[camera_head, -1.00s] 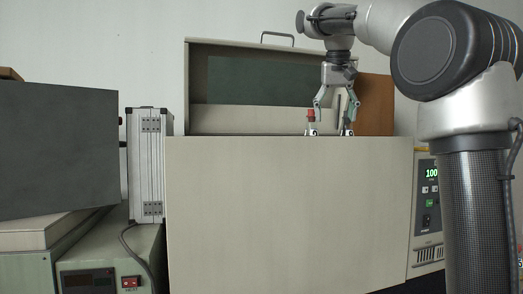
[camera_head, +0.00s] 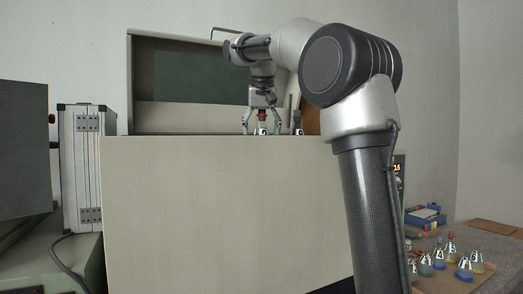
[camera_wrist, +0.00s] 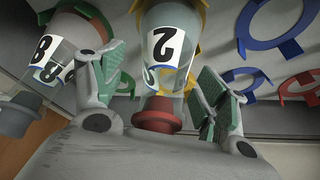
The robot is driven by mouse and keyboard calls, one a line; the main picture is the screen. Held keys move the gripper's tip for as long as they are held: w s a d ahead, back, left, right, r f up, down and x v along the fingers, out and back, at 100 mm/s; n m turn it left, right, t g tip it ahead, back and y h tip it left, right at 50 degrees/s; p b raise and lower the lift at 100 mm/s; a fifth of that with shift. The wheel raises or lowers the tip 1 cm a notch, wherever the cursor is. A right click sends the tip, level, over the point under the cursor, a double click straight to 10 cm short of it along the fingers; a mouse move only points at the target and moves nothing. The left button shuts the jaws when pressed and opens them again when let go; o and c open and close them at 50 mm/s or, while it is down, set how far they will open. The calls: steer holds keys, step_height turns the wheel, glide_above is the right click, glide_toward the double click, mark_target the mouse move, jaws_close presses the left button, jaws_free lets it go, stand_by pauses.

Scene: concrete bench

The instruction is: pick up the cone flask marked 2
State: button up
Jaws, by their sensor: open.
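The cone flask marked 2 (camera_wrist: 168,42) is in the wrist view, with a red stopper (camera_wrist: 157,114) and a white label. A yellow ring (camera_wrist: 203,22) shows partly behind it. My gripper (camera_wrist: 164,80) is open, with one green-padded finger on each side of the flask's neck and stopper. I see a gap at the right finger; contact at the left is unclear. In the head view my gripper (camera_head: 262,126) is low behind the front panel's top edge. The flask's label (camera_head: 262,131) shows between its fingers; its lower part is hidden.
A flask marked 8 (camera_wrist: 50,52) with a grey stopper stands close left of my gripper. The tall beige panel (camera_head: 220,210) blocks the front.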

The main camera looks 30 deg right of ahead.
steer(key=shift+c, duration=0.2)
jaws_close()
steer(key=shift+r, duration=0.15)
